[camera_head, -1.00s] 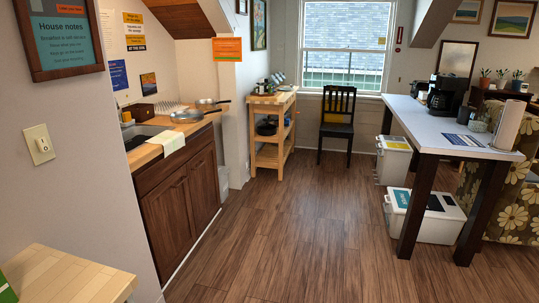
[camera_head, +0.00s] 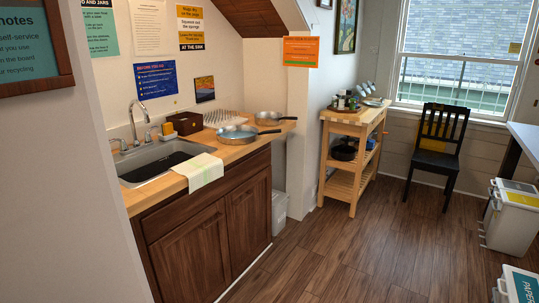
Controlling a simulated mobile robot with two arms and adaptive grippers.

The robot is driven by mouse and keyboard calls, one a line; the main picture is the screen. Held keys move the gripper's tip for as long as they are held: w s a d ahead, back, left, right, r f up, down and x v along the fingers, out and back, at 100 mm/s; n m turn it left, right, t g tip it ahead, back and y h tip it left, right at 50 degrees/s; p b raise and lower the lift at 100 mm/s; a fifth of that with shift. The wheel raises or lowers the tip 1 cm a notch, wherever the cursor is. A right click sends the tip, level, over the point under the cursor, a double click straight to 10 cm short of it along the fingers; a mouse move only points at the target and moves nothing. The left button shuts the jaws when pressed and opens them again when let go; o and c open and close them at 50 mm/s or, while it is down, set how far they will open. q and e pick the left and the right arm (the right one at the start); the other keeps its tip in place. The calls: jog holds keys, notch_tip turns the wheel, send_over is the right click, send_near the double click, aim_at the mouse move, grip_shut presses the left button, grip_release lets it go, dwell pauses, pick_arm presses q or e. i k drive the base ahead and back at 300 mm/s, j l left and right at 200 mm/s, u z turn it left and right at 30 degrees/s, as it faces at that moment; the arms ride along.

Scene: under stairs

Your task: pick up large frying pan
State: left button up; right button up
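Two metal frying pans sit on the wooden counter (camera_head: 218,147) to the right of the sink. The nearer one, which looks larger, is the frying pan (camera_head: 238,133); its dark handle points right. The smaller pan (camera_head: 268,117) stands behind it near the counter's far end, its handle also pointing right. Both pans look empty and upright. Neither of my grippers shows in this view.
A sink (camera_head: 160,163) with a faucet and a hanging towel (camera_head: 199,171) lie left of the pans. A dish rack (camera_head: 222,117) stands behind. A wooden cart (camera_head: 350,160), black chair (camera_head: 437,150) and white bins (camera_head: 513,215) stand right. The floor before the cabinet is clear.

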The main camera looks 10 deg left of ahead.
aim_at(234, 135)
jog(key=i+j+u, duration=0.2)
jog(key=i+u, duration=1)
jog(key=i, duration=0.35)
jog(key=u, duration=0.05)
